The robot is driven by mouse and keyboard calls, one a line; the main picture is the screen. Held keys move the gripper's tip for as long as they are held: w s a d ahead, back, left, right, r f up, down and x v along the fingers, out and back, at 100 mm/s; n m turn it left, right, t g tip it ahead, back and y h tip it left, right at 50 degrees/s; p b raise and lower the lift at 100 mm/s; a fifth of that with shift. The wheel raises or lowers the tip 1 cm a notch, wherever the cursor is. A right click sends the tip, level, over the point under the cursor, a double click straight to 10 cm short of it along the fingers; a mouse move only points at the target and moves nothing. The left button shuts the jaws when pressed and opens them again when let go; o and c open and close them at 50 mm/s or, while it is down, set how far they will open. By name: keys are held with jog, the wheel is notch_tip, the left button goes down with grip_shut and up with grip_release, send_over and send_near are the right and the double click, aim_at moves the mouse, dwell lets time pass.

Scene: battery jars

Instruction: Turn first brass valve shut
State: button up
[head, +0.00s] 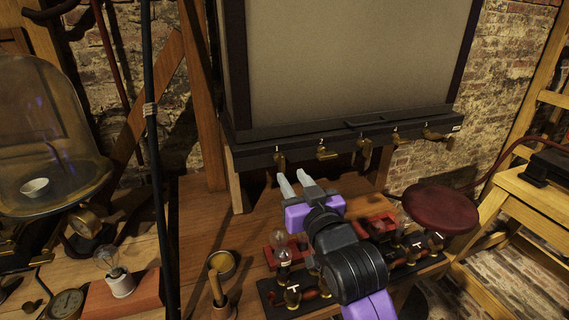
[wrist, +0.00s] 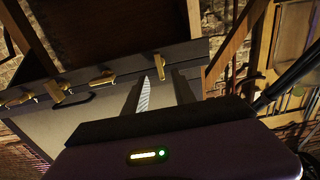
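A row of several brass valves runs along the dark rail (head: 350,128) under the big framed panel. The leftmost brass valve (head: 280,159) hangs at the rail's left end, its handle looking roughly vertical. The second brass valve (head: 326,153) has its handle more sideways. My gripper (head: 296,179) is open and empty, just below and slightly right of the leftmost valve, apart from it. In the wrist view, a brass valve (wrist: 152,53) shows on the rail beyond my open fingers (wrist: 160,88). Other valves (wrist: 103,78) line the rail to its left.
A dark red round stool (head: 440,208) is at right. A dark upright pole (head: 152,140) stands left of the panel.

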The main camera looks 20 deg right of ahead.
aim_at(284, 165)
jog(key=shift+w+p, duration=0.35)
jog(key=shift+w, duration=2.8)
grip_shut()
